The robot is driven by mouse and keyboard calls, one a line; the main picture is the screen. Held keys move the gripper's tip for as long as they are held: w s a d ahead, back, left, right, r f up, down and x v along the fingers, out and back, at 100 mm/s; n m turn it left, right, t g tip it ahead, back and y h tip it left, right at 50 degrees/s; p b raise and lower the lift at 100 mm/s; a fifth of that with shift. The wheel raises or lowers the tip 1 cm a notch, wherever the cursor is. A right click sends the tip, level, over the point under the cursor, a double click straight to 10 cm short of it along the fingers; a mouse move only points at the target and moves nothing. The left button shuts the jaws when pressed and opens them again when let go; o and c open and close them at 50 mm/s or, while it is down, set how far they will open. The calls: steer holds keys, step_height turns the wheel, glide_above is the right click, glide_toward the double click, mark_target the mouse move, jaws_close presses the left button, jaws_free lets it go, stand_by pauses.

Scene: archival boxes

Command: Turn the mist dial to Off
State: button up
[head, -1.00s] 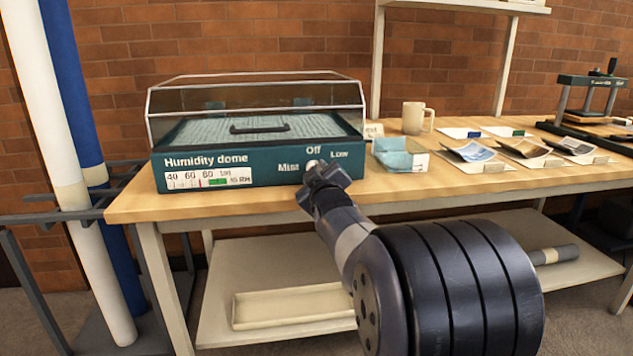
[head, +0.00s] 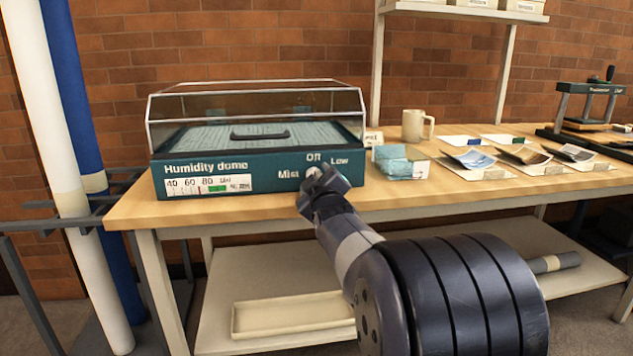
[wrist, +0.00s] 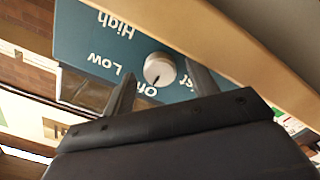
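The humidity dome (head: 256,120) stands on the bench, with a clear cover over a teal base. Its front panel carries the mist dial (wrist: 158,69), a pale round knob with a dark pointer mark. In the wrist view the panel appears upside down, with High, Low, Off and Mist lettering around the knob. The pointer mark faces the lower side of the knob, toward the end of the Off lettering. My gripper (wrist: 160,72) is open, with one fingertip on each side of the knob and small gaps visible. In the head view my gripper (head: 325,185) partly hides the dial.
On the bench (head: 140,209), a clear box with blue contents (head: 400,162) stands right of the dome, with a mug (head: 413,122) behind it. Several sheets lie farther right, near a press (head: 590,105). Tall rolls (head: 45,150) stand at the left.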

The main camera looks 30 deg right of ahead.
steer(key=p+v, duration=0.2)
steer(key=v, duration=0.8)
steer(key=shift+s, duration=0.4)
steer(key=b+x, duration=0.1)
steer(key=x, duration=0.9)
steer(key=shift+w+b, duration=0.4)
